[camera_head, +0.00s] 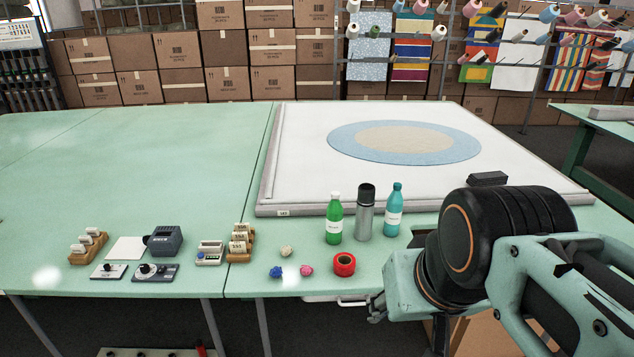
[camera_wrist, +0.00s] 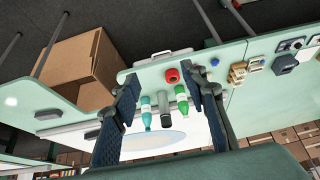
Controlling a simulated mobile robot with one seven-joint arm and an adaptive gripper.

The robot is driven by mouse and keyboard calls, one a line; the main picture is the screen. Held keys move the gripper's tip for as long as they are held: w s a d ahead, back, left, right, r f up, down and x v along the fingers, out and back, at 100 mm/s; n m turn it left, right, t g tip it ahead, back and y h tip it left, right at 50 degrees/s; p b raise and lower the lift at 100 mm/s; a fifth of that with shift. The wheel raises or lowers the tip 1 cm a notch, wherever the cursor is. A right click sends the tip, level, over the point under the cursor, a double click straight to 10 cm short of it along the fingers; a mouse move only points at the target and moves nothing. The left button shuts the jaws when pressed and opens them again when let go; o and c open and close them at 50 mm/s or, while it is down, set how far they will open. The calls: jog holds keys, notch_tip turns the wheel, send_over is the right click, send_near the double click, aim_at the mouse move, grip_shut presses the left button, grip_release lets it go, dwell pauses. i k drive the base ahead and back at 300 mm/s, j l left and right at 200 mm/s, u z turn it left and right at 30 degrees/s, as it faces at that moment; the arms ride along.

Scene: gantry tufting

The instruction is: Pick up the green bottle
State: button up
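The green bottle (camera_head: 334,218) stands upright on the pale green table, its white cap up and a pale label on its side. In the wrist view the green bottle (camera_wrist: 181,103) appears between my fingers, closer to the right one and some distance beyond. My gripper (camera_head: 375,306) is low at the right in the head view, in front of the table's near edge, partly hidden by my arm. In the wrist view my gripper (camera_wrist: 161,76) has its two dark fingers wide apart with nothing held between them.
A grey flask (camera_head: 365,214) and a teal bottle (camera_head: 394,212) stand just right of the green bottle. A red tape roll (camera_head: 344,264) and small yarn balls (camera_head: 306,270) lie in front. The white frame (camera_head: 300,200) is behind. A cardboard box (camera_wrist: 80,68) shows in the wrist view.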

aim_at(334, 210)
jog(key=i+z, duration=0.1)
jog(key=z, duration=0.3)
jog(key=j+z, duration=0.15)
jog(key=z, duration=0.2)
jog(key=i+j+z, duration=0.15)
jog(key=z, duration=0.25)
jog(key=i+j+z, duration=0.2)
jog(key=j, duration=0.15)
jog(key=j+z, duration=0.2)
jog(key=j, duration=0.15)
